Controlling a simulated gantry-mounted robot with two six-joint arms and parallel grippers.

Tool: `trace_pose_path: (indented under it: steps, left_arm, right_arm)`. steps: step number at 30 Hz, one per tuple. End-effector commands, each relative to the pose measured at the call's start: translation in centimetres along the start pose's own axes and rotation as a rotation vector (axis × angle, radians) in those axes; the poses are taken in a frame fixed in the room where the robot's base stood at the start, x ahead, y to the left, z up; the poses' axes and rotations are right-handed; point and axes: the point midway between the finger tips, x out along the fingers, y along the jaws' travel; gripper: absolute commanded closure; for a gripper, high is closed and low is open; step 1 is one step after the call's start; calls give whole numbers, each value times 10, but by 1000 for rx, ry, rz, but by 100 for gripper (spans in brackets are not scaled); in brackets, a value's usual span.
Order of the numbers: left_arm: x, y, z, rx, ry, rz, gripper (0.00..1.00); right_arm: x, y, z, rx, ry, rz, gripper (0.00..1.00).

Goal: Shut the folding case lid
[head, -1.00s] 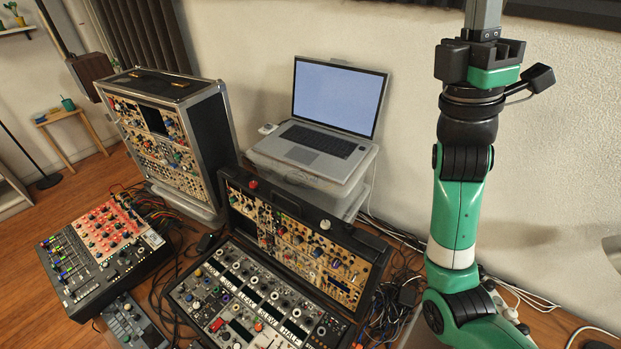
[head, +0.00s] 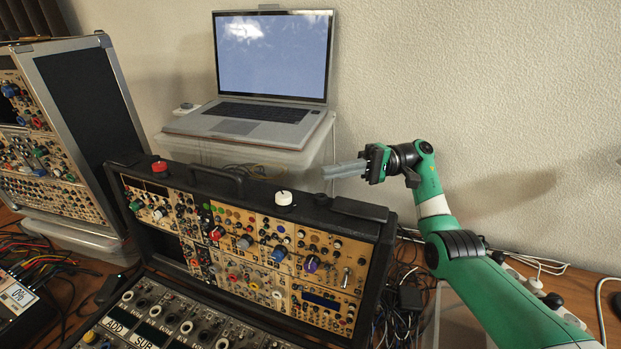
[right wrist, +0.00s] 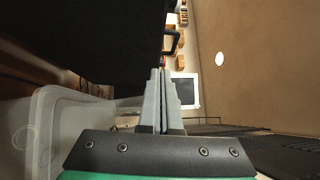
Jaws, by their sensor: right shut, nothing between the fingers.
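The folding case stands open in the head view. Its lid (head: 255,243) is raised and filled with synth modules, with a handle, a red knob and a white knob on its top edge. Its base (head: 165,325) lies flat in front, partly cut off by the bottom of the picture. My right gripper (head: 343,169) is shut and empty, just behind and above the right part of the lid's top edge, pointing left. In the right wrist view its closed fingers (right wrist: 161,100) show beside a large dark surface. My left gripper is not in view.
A laptop (head: 262,112) sits on a clear plastic bin (head: 240,152) behind the lid. A tall synth case (head: 85,120) stands at left. Patch cables and a small mixer are at lower left. Loose cables (head: 405,290) lie right of the case, near the wall.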

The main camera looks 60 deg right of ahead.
Motion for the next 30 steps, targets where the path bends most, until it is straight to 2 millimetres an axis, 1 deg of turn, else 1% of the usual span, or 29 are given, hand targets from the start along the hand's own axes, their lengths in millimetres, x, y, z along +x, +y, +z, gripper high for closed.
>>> trace_pose_path:
  steps: [9,13,18,30]
  left_arm:
    - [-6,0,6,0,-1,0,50]
    - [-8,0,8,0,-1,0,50]
    - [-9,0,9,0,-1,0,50]
    - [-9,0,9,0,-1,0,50]
  right_arm:
    - [60,2,1,-2,-5,-1,100]
    - [79,1,1,-1,-4,-2,100]
    - [90,0,1,0,-2,-3,100]
    - [93,-1,2,-4,-5,1,100]
